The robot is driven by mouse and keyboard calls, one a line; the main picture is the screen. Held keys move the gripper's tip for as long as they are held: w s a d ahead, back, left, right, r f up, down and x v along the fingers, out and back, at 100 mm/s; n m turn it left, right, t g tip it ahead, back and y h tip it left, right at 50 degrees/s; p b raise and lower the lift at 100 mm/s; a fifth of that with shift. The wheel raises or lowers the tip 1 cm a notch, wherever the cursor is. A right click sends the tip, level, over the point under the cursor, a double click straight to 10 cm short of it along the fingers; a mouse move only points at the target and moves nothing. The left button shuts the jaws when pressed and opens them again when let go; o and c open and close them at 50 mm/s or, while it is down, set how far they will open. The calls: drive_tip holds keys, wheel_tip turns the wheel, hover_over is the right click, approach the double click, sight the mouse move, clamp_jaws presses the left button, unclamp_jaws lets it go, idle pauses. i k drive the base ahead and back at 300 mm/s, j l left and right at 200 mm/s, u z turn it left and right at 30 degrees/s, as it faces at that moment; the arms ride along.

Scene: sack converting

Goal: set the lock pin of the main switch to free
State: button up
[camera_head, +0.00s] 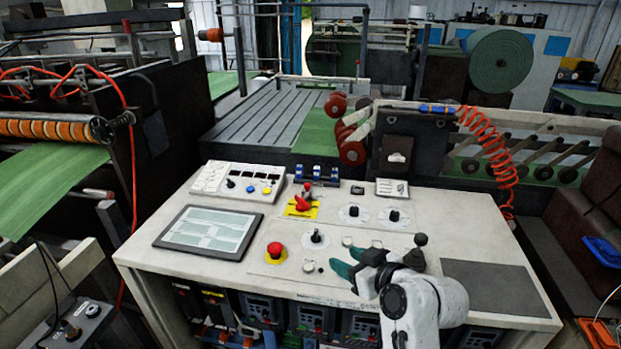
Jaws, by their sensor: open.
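The main switch (302,205) is a red rotary handle on a yellow plate, near the middle of the white control desk (460,225). A small red piece with a dark base (307,187) stands just behind the handle; I cannot tell for sure whether it is the lock pin, and its setting is too small to read. My gripper (349,262) comes in from the lower right, with teal fingertips low over the desk's front. It is open, with nothing seen between the fingers. It is apart from the switch, in front of it and to the right.
A red mushroom button (275,250) and black selector knobs (316,237) surround the switch. A flat screen (208,232) and a button box (238,180) lie to the left. A black ball-topped lever (420,241) is close to my gripper. A dark mat (500,285) covers the desk's right.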

sight(308, 185)
drive_tip(key=i, duration=0.85)
